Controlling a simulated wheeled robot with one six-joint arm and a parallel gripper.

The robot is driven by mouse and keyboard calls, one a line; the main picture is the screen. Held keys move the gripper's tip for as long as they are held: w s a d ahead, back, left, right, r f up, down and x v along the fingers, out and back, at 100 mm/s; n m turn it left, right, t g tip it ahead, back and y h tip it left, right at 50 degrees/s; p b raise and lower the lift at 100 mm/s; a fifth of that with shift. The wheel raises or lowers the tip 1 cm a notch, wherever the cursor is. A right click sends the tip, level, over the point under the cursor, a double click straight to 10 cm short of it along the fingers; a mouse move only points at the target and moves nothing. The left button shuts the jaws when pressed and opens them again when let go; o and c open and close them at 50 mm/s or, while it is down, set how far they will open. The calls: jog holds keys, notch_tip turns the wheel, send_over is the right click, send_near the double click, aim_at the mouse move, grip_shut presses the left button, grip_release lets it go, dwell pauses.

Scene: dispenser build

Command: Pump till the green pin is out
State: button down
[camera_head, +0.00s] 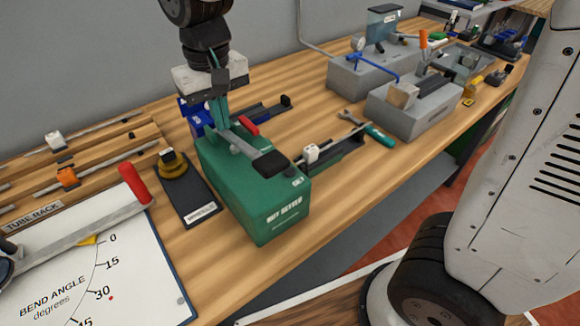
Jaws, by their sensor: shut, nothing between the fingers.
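A green box-shaped dispenser (262,206) with white lettering stands on the bench near the picture's middle. A grey lever (238,142) with a black pad (270,164) lies along its top, and a small red part (249,126) sits beside the lever. My gripper (219,124) points down at the back of the dispenser, its fingers shut and empty. The fingertips are close to the lever's rear end; I cannot tell whether they touch it. I cannot make out a green pin. My gripper hides part of the dispenser's back.
A black plate with a yellow knob (173,164) and a bend-angle board (120,285) are left. Grey machines (412,112) stand further right. Bare bench lies front right.

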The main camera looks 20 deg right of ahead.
jog(key=shift+s+d+f, duration=0.1)
jog(key=shift+s+f, duration=0.05)
jog(key=shift+f, duration=0.4)
jog(key=shift+s+d+f, duration=0.1)
jog(key=shift+f, duration=0.4)
jog(key=shift+w+a+r, duration=0.1)
jog(key=shift+w+r, duration=0.05)
jog(key=shift+r, duration=0.4)
jog(key=shift+w+a+r, duration=0.1)
jog(key=shift+r, duration=0.55)
jog(key=shift+s+d+f, duration=0.1)
jog(key=shift+s+f, duration=0.05)
jog(key=shift+f, duration=0.45)
jog(key=shift+s+d+f, duration=0.1)
jog(key=shift+f, duration=0.5)
jog(key=shift+w+a+r, duration=0.1)
jog(key=shift+w+r, duration=0.05)
jog(key=shift+r, duration=0.4)
jog(key=shift+w+a+r, duration=0.1)
jog(key=shift+r, duration=0.55)
